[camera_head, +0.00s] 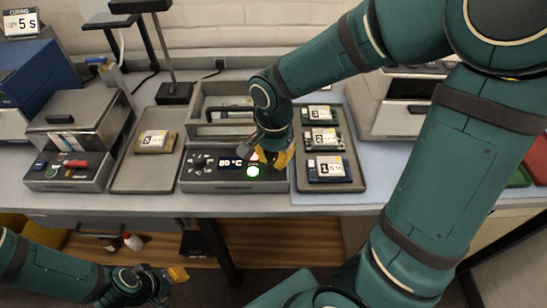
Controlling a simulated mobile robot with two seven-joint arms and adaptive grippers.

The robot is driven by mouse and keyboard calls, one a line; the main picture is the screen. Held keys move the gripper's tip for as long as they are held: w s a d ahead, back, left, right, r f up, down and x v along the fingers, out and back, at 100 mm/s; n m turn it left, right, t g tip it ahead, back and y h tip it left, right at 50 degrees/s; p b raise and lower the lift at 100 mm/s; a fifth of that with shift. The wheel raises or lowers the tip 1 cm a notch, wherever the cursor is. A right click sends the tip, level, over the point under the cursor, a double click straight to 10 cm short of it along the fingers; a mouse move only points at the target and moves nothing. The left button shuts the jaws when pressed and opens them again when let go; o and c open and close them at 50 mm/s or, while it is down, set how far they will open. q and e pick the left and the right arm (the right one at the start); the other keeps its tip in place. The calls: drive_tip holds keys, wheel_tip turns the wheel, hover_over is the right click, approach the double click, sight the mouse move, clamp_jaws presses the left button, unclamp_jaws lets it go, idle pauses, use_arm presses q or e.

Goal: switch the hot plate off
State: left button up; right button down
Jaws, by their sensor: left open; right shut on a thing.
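The hot plate (222,184) sits in the middle of the bench, with a dark control panel facing me. Its display (231,162) reads 80 °C. A bright green light (253,171) glows on the panel, with a red and white mark just above it. My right gripper (270,158) reaches down from above to the panel's right end. Its yellow fingers are shut on a small control there, which the gripper mostly hides. My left gripper (176,274) is low on the left, below the bench top, open and away from the hot plate.
A tray (300,184) with several numbered circuit boards stands right of the hot plate. Another tray (124,181) with one board stands left, beside a grey lidded device (80,125). A stand (175,93) rises behind. My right arm crosses the right side.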

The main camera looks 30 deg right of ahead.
drive_tip(key=shift+r+p, duration=2.2)
drive_tip(key=shift+r, duration=0.9)
use_arm(q)
wheel_tip(320, 180, up, 5)
drive_tip(key=shift+f, duration=0.1)
